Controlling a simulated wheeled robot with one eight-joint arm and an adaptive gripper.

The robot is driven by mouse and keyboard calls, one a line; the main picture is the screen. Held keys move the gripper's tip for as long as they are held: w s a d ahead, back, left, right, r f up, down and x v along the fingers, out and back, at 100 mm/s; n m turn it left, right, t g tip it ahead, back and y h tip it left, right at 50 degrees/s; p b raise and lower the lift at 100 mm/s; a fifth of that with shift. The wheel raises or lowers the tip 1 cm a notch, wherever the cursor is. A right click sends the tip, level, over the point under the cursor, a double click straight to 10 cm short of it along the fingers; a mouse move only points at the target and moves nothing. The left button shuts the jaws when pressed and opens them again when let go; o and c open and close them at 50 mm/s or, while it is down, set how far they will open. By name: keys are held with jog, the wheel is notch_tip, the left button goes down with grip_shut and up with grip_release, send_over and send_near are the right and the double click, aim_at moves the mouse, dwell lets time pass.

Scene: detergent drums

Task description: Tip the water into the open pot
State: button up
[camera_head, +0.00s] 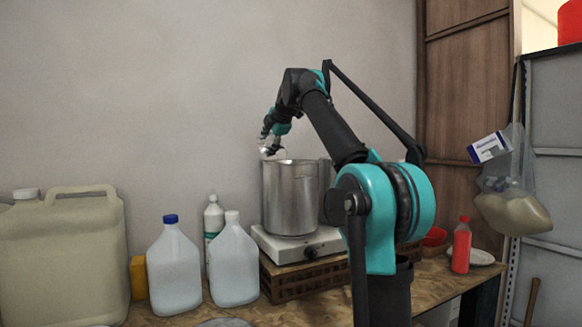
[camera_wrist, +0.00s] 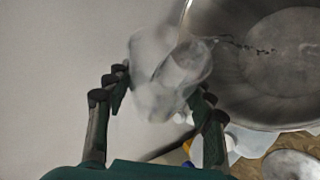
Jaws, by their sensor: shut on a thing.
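The open metal pot (camera_head: 290,205) stands upright on a white hot plate; the wrist view looks down into its mouth (camera_wrist: 245,95). My gripper (camera_head: 269,144) is above the pot's left rim. In the wrist view my gripper (camera_wrist: 162,90) is shut on a clear, see-through container (camera_wrist: 160,75), its fingers on both sides. The container is tilted, with its mouth towards the pot and overlapping the rim in that view. A thin broken line of dark specks runs from its mouth across the pot's inside. How much water is in the container I cannot tell.
The hot plate (camera_head: 290,245) rests on a brown crate (camera_head: 305,283). Left of it stand a white-capped jug (camera_head: 233,262), a blue-capped jug (camera_head: 174,268), a white bottle (camera_head: 213,222) and a large beige canister (camera_head: 62,260). A red bottle (camera_head: 461,248) stands at the right.

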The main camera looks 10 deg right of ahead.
jog(key=shift+d+f+m+y+p, duration=0.3)
jog(key=shift+d+m+y, duration=0.15)
jog(key=shift+d, duration=0.35)
jog(key=shift+d+f+m+y+p, duration=0.1)
jog(key=shift+f+m+y+p, duration=0.25)
jog(key=shift+y, duration=0.3)
dwell(0.8)
jog(key=shift+d+r+m+t+y, duration=0.15)
jog(key=shift+d+m+t+y, duration=0.05)
jog(key=shift+m+t+y, duration=0.1)
jog(key=shift+d+r+m+y, duration=0.25)
jog(key=shift+m+y, duration=0.25)
jog(key=shift+a, duration=0.25)
jog(key=shift+a+f+n+h, duration=0.3)
jog(key=shift+f+n+h, duration=0.1)
jog(key=shift+n+h, duration=0.3)
jog(key=shift+r+n+h, duration=0.15)
jog(key=shift+n+h, duration=0.15)
jog(key=shift+h, duration=0.2)
jog(key=shift+a+r, duration=0.1)
